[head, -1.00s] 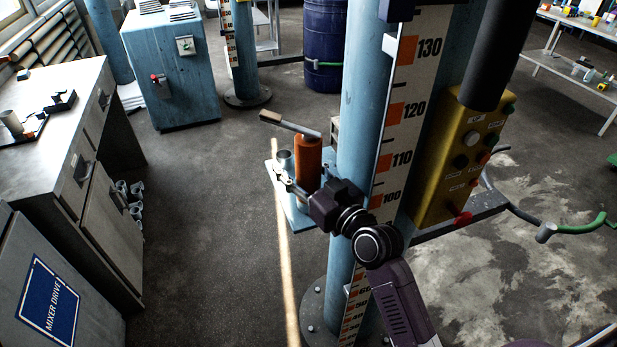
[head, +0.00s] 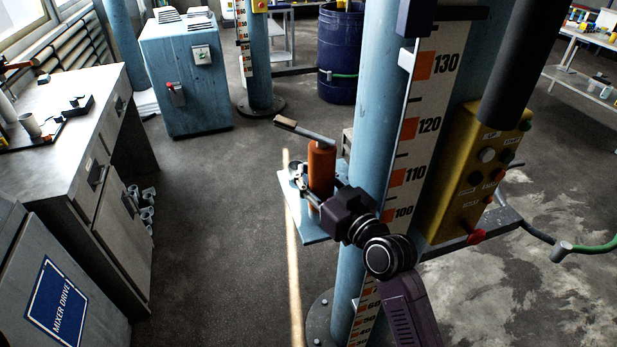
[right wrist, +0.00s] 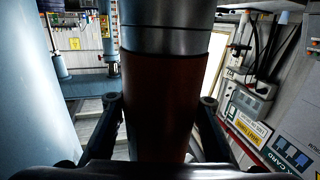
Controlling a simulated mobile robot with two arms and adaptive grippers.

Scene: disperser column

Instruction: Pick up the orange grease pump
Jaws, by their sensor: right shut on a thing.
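The orange grease pump (head: 321,168) stands upright at the small light-blue shelf (head: 294,208) beside the blue column. Its lever handle (head: 302,130) points up and left. My right gripper (head: 312,196) is around its lower body, shut on it. In the right wrist view the pump's dark red-orange body (right wrist: 160,105) fills the middle, with a metal collar above it, between the two fingers of my right gripper (right wrist: 160,125). The pump's base is partly hidden by the gripper, so I cannot tell whether it touches the shelf. My left gripper is not in view.
The blue column (head: 370,120) with its number scale (head: 420,120) stands close right of the pump. A yellow control box (head: 470,175) is further right. A grey desk (head: 75,130) is at left and a blue cabinet (head: 185,85) behind. The floor between is clear.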

